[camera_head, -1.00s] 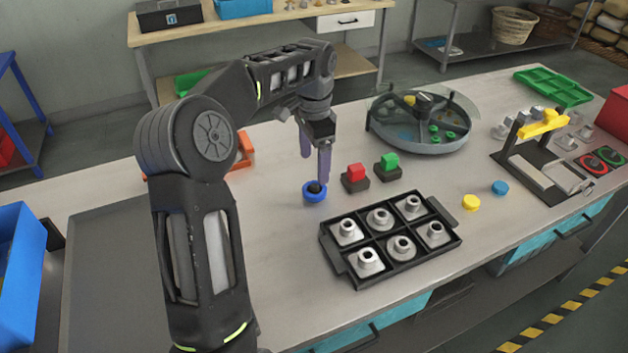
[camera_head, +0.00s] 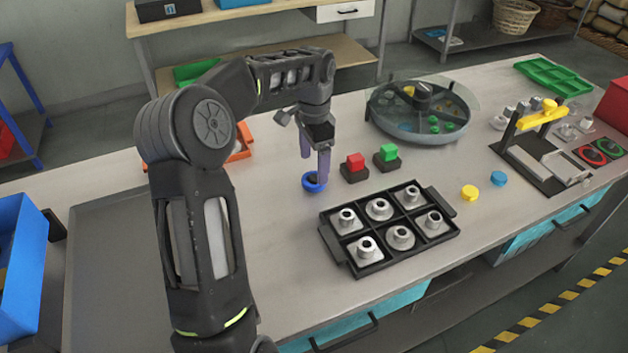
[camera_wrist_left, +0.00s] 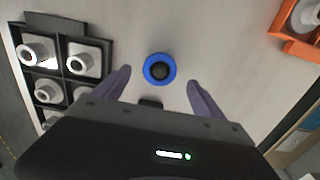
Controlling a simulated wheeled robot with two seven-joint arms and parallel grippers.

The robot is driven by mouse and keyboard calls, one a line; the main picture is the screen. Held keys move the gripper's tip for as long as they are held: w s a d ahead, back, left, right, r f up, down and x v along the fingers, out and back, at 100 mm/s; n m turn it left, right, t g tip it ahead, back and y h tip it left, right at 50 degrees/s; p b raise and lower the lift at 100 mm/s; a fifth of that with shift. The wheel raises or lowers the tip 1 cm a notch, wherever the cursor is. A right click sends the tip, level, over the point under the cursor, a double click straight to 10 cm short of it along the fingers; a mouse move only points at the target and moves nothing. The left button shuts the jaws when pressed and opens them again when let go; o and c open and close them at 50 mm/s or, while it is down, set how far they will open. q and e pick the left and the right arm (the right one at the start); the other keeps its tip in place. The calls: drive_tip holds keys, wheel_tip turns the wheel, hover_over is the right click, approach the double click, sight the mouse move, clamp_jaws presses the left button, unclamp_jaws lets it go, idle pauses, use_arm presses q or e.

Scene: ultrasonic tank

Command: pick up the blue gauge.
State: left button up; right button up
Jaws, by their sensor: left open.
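The blue gauge (camera_head: 313,183) is a blue ring with a dark centre on the pale bench top, left of the red block. It also shows in the left wrist view (camera_wrist_left: 160,69), ahead of and between the fingers. My left gripper (camera_head: 315,165) is open and empty, its purple fingers pointing down just above and behind the gauge in the head view. In the left wrist view the left gripper's fingers (camera_wrist_left: 160,85) are spread on either side, apart from the ring. My right gripper is not in view.
A black tray (camera_head: 327,232) with several metal parts lies in front. Red (camera_head: 355,162) and green (camera_head: 389,153) blocks on dark bases stand close to the right. A round clear-lidded tank (camera_head: 425,135) is farther back. An orange bin (camera_wrist_left: 290,42) lies behind the arm. Bench left of the gauge is clear.

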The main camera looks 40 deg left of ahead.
sight(314, 175)
use_arm(q)
wheel_tip(314, 175, down, 5)
drive_tip(key=shift+r+p, duration=0.2)
drive_tip(key=shift+p, duration=0.35)
drive_tip(key=shift+c, duration=0.4)
drive_tip(key=c, duration=1.7)
